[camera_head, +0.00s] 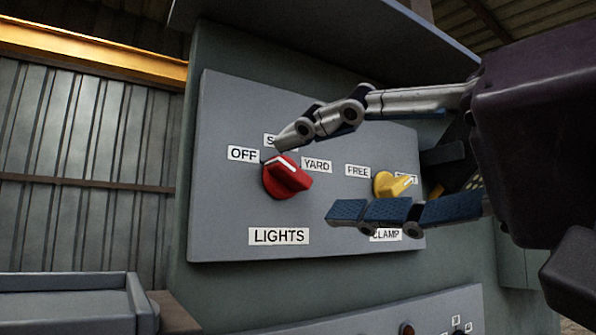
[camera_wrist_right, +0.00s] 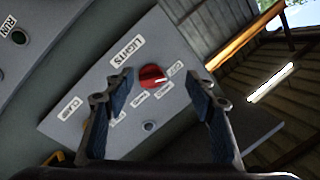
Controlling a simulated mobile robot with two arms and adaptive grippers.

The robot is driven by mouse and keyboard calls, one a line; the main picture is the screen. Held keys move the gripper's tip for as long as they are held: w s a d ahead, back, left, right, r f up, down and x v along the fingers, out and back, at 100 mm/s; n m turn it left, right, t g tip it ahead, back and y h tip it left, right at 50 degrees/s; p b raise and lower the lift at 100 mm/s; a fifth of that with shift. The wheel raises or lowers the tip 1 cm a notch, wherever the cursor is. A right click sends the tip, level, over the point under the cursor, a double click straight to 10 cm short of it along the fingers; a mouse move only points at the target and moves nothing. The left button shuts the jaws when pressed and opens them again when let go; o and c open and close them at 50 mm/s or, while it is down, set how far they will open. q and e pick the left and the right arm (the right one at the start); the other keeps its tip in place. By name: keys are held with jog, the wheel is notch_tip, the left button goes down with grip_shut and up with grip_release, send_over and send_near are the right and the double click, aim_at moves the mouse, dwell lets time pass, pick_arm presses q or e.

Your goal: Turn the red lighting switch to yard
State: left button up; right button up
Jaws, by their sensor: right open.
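The red lighting switch (camera_head: 287,178) is a knob on a grey panel, above the LIGHTS label (camera_head: 279,236). OFF (camera_head: 243,154) is at its upper left, YARD (camera_head: 316,166) at its upper right, and a middle label is mostly hidden by a finger. The knob's white mark faces the upper side, away from YARD; its exact position is hard to tell. My right gripper (camera_head: 310,176) is open and empty, in front of the panel. In the right wrist view the red knob (camera_wrist_right: 152,76) shows between the spread fingers (camera_wrist_right: 160,80), with no clear contact. My left gripper is out of view.
A yellow knob (camera_head: 393,185) with FREE and CLAMP labels is right of the red one, partly behind my lower finger. A lower panel (camera_head: 350,315) with small controls is below. A grey tray-like box (camera_head: 65,282) stands at the lower left.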

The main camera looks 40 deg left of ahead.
aim_at(297, 175)
jog(key=w+a+t+p, duration=0.1)
jog(key=a, duration=0.1)
jog(key=w+a+r+t+h+p, duration=0.1)
jog(key=a, duration=0.1)
jog(key=w+a+t+p, duration=0.1)
jog(key=w+a, duration=0.1)
jog(key=shift+a+r+p, duration=0.2)
jog(key=shift+r+p, duration=0.15)
jog(key=shift+d, duration=0.1)
jog(key=shift+n, duration=0.3)
jog(key=c, duration=1.2)
jog(key=shift+o, duration=0.2)
jog(key=shift+f, duration=0.1)
